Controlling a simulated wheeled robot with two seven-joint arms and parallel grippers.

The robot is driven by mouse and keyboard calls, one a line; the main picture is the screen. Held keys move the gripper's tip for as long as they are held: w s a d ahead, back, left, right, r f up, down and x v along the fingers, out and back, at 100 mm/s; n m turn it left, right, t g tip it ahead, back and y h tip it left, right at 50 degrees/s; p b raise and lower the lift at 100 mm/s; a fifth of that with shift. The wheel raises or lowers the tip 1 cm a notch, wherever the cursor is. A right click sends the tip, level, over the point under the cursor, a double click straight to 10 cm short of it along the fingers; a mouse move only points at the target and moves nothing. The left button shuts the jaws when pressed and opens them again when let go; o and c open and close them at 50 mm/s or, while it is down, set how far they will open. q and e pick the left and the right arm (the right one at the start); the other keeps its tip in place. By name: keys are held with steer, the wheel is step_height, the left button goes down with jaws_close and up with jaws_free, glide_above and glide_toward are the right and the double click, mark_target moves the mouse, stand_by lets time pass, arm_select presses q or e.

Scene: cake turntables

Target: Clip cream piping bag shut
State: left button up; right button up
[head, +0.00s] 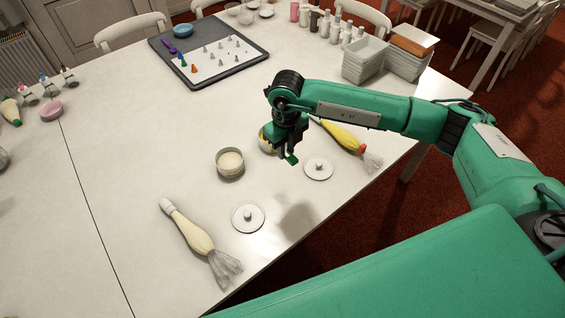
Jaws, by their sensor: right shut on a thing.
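The cream piping bag (192,234) lies on the white table at lower center, its white tip toward the upper left. Its clear, gathered open end (227,268) fans out toward the lower right, with no clip visible on it. My right gripper (285,152) is above the table, up and right of the bag and well apart from it. It is shut on a small green clip (291,159), which shows below the fingers. The fingers partly hide the grip. My left gripper is not in view.
A yellow piping bag (341,136) with a red clip (362,150) lies under my right forearm. Two white knobbed lids (248,218) (318,168) and a cream-filled tub (230,163) stand nearby. Another tub (265,143) is partly behind the gripper. The table left of the bag is clear.

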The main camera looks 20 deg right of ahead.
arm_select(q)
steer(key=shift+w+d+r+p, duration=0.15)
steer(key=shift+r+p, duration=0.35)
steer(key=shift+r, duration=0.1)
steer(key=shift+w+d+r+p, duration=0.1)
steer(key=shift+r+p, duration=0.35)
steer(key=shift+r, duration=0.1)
arm_select(e)
step_height(320, 180, up, 5)
steer(key=shift+r, duration=0.2)
